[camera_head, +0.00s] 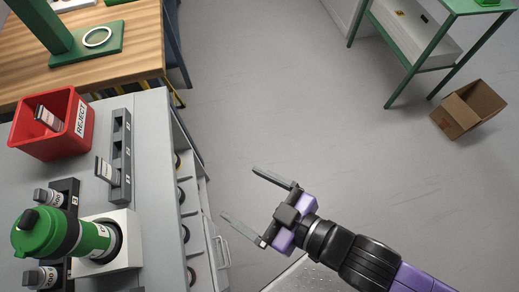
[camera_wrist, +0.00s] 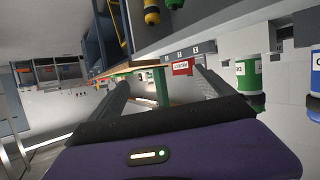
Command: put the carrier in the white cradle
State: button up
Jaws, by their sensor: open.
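My gripper (camera_head: 238,192) is open and empty over the floor, right of the counter and apart from both things.
A red REJECT bin (camera_head: 74,148), a grey slotted rack (camera_head: 121,150) and a dark rack (camera_head: 67,190) with small grey cylinders share the counter. A wooden bench (camera_head: 125,45) stands behind. A cardboard box (camera_head: 468,110) lies far right. The floor between is clear.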

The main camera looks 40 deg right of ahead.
jog(key=s+d+r+m+t+h, duration=0.1)
jog(key=s+d+r+m+h, duration=0.2)
jog(key=s+d, duration=0.7)
jog(key=shift+s+d+m+h, duration=0.25)
jog(key=shift+s+m+h, duration=0.45)
jog(key=shift+s, duration=0.4)
dwell(0.3)
